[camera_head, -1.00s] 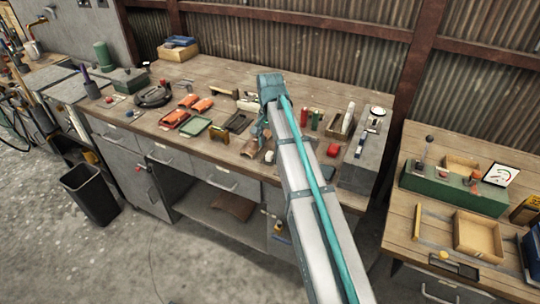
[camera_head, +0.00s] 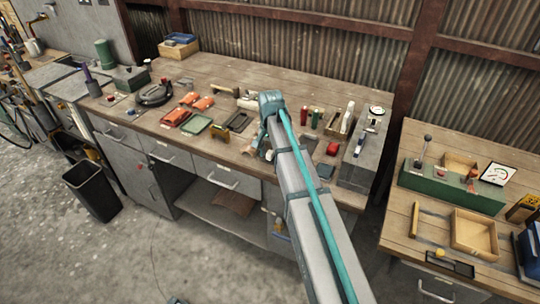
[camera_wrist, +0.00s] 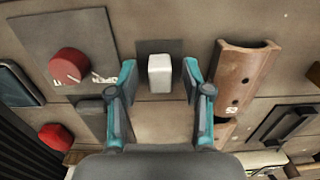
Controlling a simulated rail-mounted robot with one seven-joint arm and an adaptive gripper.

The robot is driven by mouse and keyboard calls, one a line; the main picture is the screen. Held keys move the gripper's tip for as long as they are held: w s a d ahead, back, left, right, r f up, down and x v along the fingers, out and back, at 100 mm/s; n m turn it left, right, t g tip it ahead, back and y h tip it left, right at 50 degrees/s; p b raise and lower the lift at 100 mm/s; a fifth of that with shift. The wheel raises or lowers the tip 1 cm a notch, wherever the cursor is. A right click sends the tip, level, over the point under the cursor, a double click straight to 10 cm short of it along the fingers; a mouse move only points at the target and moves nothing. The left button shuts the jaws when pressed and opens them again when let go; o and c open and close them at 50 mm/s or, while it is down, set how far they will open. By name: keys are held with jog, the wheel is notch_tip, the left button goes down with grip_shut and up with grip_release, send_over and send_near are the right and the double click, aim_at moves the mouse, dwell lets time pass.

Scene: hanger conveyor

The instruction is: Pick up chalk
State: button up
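The chalk (camera_wrist: 160,74) is a small white block on a dark square pad on the bench, in the upper middle of the wrist view. My gripper (camera_wrist: 159,80) is open, with one teal finger on each side of the chalk and visible gaps between. Nothing is held. Whether the fingertips are down at the chalk's height, I cannot tell. In the head view my arm largely covers this spot at the bench's front edge.
A brown half-round piece (camera_wrist: 242,78) lies close to the right finger in the wrist view. A plate with a red knob (camera_wrist: 70,65) is on the left, with a red round part (camera_wrist: 55,136) below. Several tools crowd the bench around my arm.

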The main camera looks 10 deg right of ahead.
grip_shut()
jog(key=shift+r, duration=0.2)
